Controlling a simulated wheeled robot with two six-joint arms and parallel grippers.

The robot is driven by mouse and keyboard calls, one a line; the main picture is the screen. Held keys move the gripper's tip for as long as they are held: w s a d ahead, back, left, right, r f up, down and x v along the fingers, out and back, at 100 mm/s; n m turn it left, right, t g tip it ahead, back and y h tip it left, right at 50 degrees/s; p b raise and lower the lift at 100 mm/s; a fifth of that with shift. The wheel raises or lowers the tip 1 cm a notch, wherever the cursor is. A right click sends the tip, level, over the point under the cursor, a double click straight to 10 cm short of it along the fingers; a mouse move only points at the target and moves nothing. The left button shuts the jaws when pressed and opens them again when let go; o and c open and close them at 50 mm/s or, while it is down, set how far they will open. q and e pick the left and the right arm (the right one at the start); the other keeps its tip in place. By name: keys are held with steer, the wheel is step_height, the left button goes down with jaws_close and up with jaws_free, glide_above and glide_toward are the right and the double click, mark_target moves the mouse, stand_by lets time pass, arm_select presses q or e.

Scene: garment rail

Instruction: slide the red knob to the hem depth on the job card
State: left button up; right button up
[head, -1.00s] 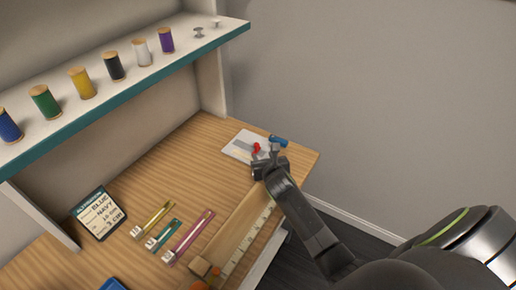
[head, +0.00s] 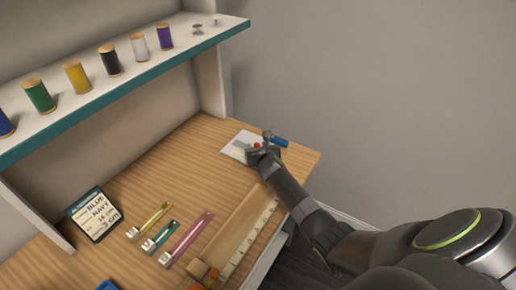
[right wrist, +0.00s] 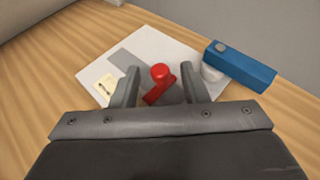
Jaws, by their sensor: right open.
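The red knob (head: 256,146) stands on a pale plate (head: 233,150) at the far right end of the table. In the right wrist view the knob (right wrist: 160,72) sits on a red bar, over a grey strip on the plate (right wrist: 97,73). My right gripper (head: 263,153) is open, and its fingers (right wrist: 158,76) show on either side of the knob, apart from it. Whether they are low enough to straddle it I cannot tell. The job card (head: 94,215) stands at left; it reads BLUE, NAVY and, at the bottom, 3 cm. My left gripper is out of view.
A blue block-like part (right wrist: 240,66) lies close to the right finger. Yellow (head: 150,221), teal (head: 160,237) and pink (head: 187,239) strips lie on the table. A wooden ruled board (head: 238,236) runs along the front edge. A shelf (head: 130,80) with thread spools is above.

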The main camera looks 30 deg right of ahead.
jaws_close()
steer(key=shift+w+a, duration=0.45)
steer(key=shift+w, duration=0.25)
steer(key=shift+w+a, duration=0.1)
steer(key=shift+w, duration=0.1)
jaws_free()
steer(key=shift+s, duration=0.1)
